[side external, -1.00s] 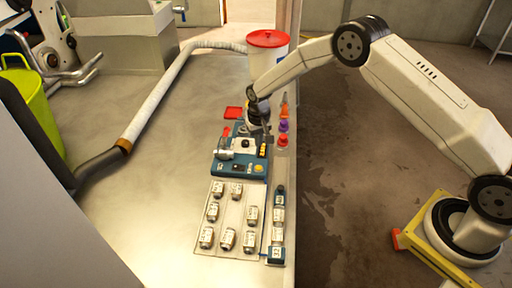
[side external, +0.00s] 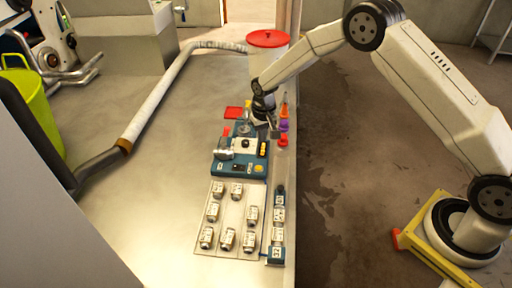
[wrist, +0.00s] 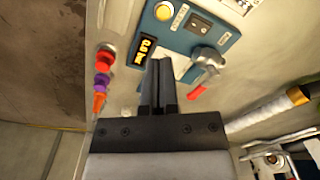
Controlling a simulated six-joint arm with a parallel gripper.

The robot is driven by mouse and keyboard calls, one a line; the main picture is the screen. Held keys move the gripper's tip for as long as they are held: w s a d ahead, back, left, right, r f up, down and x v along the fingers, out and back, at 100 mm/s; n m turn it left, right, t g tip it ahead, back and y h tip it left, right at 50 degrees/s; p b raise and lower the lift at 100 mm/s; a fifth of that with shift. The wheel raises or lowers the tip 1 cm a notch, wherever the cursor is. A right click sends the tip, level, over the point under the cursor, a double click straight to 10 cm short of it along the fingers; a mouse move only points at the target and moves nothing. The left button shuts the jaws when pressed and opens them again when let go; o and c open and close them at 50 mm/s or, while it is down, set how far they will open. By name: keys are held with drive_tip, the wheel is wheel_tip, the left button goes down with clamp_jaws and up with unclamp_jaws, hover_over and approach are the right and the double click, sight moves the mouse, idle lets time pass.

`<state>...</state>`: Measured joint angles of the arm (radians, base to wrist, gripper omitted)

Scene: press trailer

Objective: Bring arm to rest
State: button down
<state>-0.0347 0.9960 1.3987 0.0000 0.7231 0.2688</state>
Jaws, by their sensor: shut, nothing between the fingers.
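My gripper (side external: 272,127) is over the far right part of the table, above and beside the blue press machine (side external: 238,168). Its fingers are shut and empty in the wrist view (wrist: 158,88). The fingertips appear in front of the press's near edge in that view; I cannot tell the exact gap.
Several labelled cans stand on a pale tray (side external: 230,192), with more in a blue rack (side external: 276,256). Red, purple and orange knobs (side external: 284,127) line the table's right edge. A white bin with red lid (side external: 267,39) stands behind. Open floor lies to the right.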

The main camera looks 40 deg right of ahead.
drive_tip(key=s+d+r+n+t, duration=0.1)
drive_tip(key=s+r, duration=0.5)
drive_tip(key=s, duration=0.7)
drive_tip(key=s+d+r+n+t, duration=0.1)
drive_tip(key=s+r, duration=0.6)
drive_tip(key=s, duration=0.6)
drive_tip(key=shift+r+n, duration=0.2)
drive_tip(key=shift+n, duration=0.1)
